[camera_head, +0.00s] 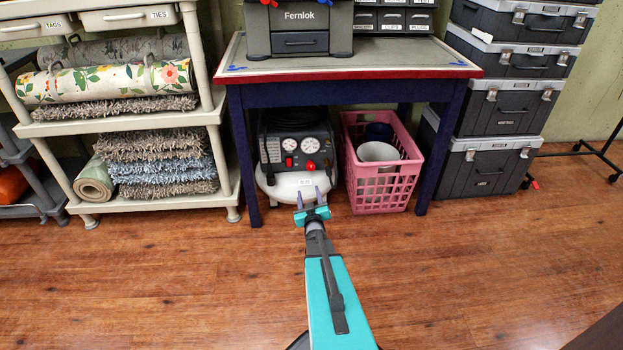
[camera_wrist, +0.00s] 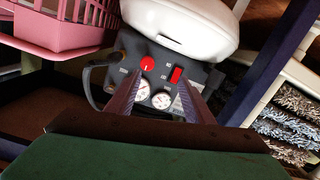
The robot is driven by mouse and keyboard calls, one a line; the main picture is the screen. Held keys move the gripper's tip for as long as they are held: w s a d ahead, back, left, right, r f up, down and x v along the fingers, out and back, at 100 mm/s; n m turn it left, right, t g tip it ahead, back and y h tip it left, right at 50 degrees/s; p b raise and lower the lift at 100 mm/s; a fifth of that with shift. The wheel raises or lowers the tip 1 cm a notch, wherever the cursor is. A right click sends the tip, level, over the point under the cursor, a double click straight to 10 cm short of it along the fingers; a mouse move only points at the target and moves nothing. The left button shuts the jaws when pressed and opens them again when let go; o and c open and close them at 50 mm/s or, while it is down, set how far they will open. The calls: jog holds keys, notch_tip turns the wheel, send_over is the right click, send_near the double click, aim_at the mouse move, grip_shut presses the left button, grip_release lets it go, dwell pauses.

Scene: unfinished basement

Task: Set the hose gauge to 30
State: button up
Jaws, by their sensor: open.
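An air compressor (camera_head: 290,185) with a white tank and dark control panel stands under the table. Its panel carries two round white gauges, a left one (camera_head: 289,144) and a right one (camera_head: 310,145), with a red knob (camera_head: 311,166) below the right gauge and a red switch (camera_head: 289,163) below the left. The wrist view shows the panel upside down, with knob (camera_wrist: 147,64), switch (camera_wrist: 175,75) and gauges (camera_wrist: 161,100). Needle readings and which gauge serves the hose are too small to tell. My gripper (camera_head: 310,193) is open and empty, in front of the compressor, fingers pointing toward the panel.
The table (camera_head: 350,72) spans above the compressor, its leg (camera_head: 244,160) close on the left. A pink basket (camera_head: 382,190) holding pots stands close on the right. The wooden floor in front is clear.

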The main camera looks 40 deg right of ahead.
aim_at(311, 169)
jog(key=shift+s+d+r+t+h+b, duration=0.15)
jog(key=shift+s+d+r+h, duration=0.1)
jog(key=shift+d, duration=0.35)
jog(key=shift+s+d+r+t+h+b, duration=0.15)
jog(key=shift+s+d+r+h, duration=0.1)
jog(key=shift+d, duration=0.3)
jog(key=shift+w, duration=0.1)
jog(key=b+x, duration=0.4)
jog(key=x, duration=0.8)
jog(key=shift+d+f, duration=0.1)
jog(key=shift+f, duration=0.05)
jog(key=shift+x, duration=0.8)
jog(key=c, duration=1.1)
jog(key=shift+o, duration=0.2)
